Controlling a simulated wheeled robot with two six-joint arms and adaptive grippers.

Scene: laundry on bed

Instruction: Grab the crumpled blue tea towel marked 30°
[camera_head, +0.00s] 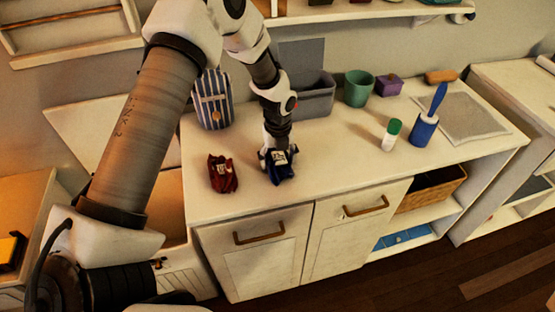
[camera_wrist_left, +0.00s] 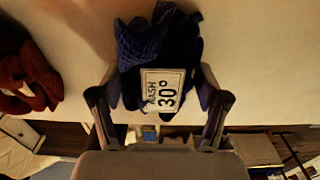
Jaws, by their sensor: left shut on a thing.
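The crumpled blue tea towel (camera_head: 281,169) lies on the white counter, near its front edge. In the left wrist view the blue towel (camera_wrist_left: 146,45) carries a pale label reading "WASH 30°". My left gripper (camera_head: 277,155) points down at the towel from above and is shut on it, with a finger on each side of the cloth in the left wrist view (camera_wrist_left: 160,105). The towel still appears to rest on the counter. My right gripper is in neither view.
A crumpled dark red cloth (camera_head: 222,173) lies just left of the towel; a blue-striped bag (camera_head: 213,101) stands behind it. A grey bin (camera_head: 316,98), green cup (camera_head: 358,88), purple box (camera_head: 389,85), green-capped bottle (camera_head: 391,134) and blue brush (camera_head: 425,128) stand farther right.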

